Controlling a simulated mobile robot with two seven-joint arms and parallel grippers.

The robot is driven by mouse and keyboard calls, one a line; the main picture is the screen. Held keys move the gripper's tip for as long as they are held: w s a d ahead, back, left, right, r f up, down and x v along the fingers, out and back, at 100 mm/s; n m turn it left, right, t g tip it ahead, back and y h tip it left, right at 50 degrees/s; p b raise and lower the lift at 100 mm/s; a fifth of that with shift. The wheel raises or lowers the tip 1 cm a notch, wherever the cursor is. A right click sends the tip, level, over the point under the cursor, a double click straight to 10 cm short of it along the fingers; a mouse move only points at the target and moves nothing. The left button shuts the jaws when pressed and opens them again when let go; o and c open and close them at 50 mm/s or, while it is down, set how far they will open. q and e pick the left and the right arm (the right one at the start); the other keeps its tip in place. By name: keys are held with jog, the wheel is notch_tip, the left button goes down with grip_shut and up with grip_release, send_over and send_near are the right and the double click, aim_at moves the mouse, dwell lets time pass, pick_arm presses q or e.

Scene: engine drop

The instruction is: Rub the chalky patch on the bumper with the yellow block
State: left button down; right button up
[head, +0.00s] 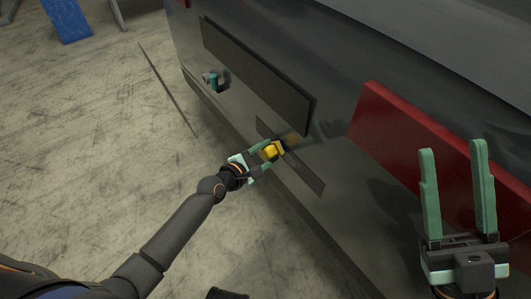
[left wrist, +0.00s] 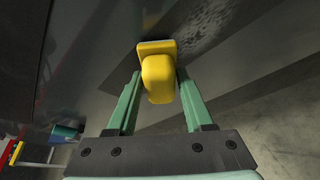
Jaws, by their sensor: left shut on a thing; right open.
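The yellow block (head: 272,150) is held between the green fingers of my left gripper (head: 265,154), at the grey bumper (head: 225,118). It also shows in the left wrist view (left wrist: 158,75), with its wide flat end facing the bumper surface. I cannot tell for sure whether it touches. A pale speckled chalky patch (left wrist: 205,22) shows on the bumper just beyond and to the right of the block in the left wrist view. In the head view the patch is not clear. My right gripper (head: 456,165) is open and empty at the right, in front of a red panel.
A dark plate (head: 255,75) runs along the vehicle above the block. A small teal-ended fitting (head: 213,80) sticks out to the upper left. The red panel (head: 415,140) is at the right. A blue object (head: 66,18) stands at the far left. The concrete floor (head: 90,130) at left is clear.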

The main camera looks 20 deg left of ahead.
pick_arm(q)
jog(key=shift+w+d, duration=0.2)
jog(key=shift+w, duration=0.05)
